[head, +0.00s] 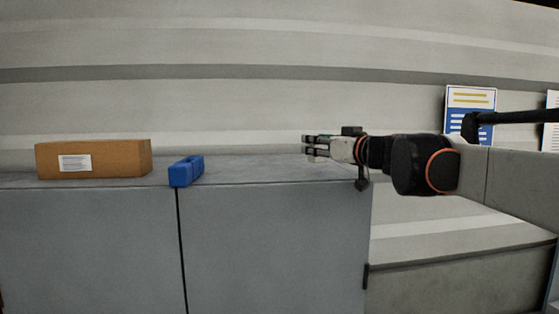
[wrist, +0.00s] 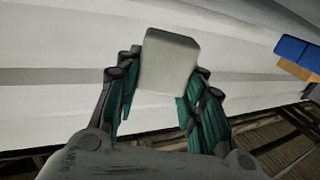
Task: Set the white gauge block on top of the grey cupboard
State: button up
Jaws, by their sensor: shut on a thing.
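The white gauge block (wrist: 168,64) is between the fingers of my gripper (wrist: 160,85) in the wrist view, and the gripper is shut on it. In the head view my gripper (head: 318,146) reaches in from the right, level, over the right part of the grey cupboard (head: 275,250). The block cannot be made out clearly there. The cupboard's top (head: 260,169) is bare below and to the left of my gripper. I cannot tell how high the gripper is above it.
A brown cardboard box (head: 95,158) with a white label stands on the cupboard's left part. A blue object (head: 186,170) lies right of it near the front edge; blue also shows in the wrist view (wrist: 298,52). Posters (head: 470,108) are at the right on the wall.

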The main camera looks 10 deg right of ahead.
aim_at(321, 158)
notch_tip(321, 158, down, 3)
jog(key=shift+a+r+b, duration=0.1)
jog(key=shift+a+b, duration=0.05)
jog(key=shift+b, duration=0.5)
jog(key=shift+w+a, duration=0.25)
jog(key=shift+s+d, duration=0.35)
jog(key=shift+d, duration=0.05)
jog(key=shift+w+a, duration=0.1)
jog(key=o, duration=1.1)
jog(key=shift+w+a+f, duration=0.15)
jog(key=shift+f, duration=0.05)
jog(key=shift+c, duration=0.2)
jog(key=shift+r, duration=0.15)
